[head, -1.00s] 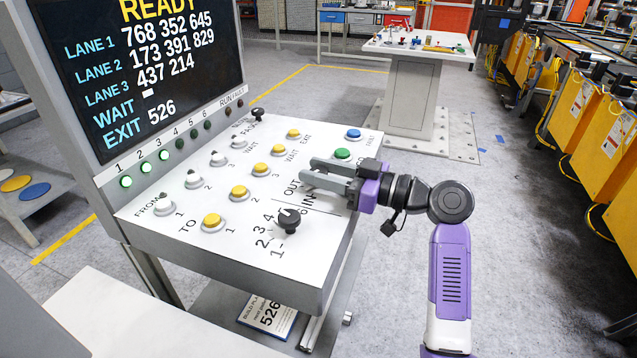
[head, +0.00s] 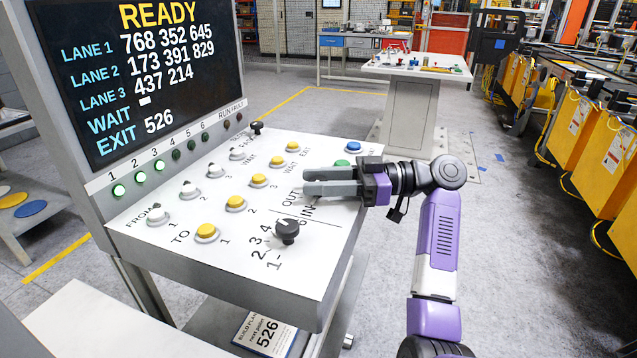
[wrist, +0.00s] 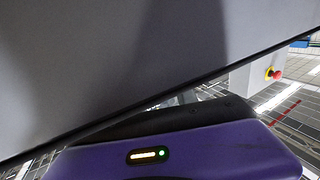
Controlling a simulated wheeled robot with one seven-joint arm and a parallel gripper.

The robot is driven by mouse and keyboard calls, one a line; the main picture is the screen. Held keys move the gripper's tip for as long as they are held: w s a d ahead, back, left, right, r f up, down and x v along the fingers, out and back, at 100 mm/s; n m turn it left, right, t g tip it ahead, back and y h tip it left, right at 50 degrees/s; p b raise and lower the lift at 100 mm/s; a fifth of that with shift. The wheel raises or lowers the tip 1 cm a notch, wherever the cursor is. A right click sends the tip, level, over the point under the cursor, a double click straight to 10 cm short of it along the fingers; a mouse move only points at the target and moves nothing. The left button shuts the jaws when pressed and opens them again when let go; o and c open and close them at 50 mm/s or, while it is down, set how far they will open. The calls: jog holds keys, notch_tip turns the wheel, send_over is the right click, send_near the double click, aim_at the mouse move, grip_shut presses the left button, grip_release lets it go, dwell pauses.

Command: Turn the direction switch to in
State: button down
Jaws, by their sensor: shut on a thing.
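My gripper (head: 306,182) lies low over the sloped control panel (head: 180,254), reaching in from the right. Its two grey fingers are close together beside the OUT and IN labels. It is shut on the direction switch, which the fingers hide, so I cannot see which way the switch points.
A black rotary knob (head: 287,231) with a numbered scale stands just in front of the fingers. Yellow buttons (head: 236,203) and white-capped controls (head: 158,214) fill the left. A green button (head: 342,163) sits behind my gripper. The screen (head: 145,75) rises at the left.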

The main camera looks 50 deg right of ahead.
jog(key=shift+a, duration=0.1)
jog(key=c, duration=1)
grip_release()
jog(key=shift+v, duration=3.95)
jog(key=shift+w, duration=0.1)
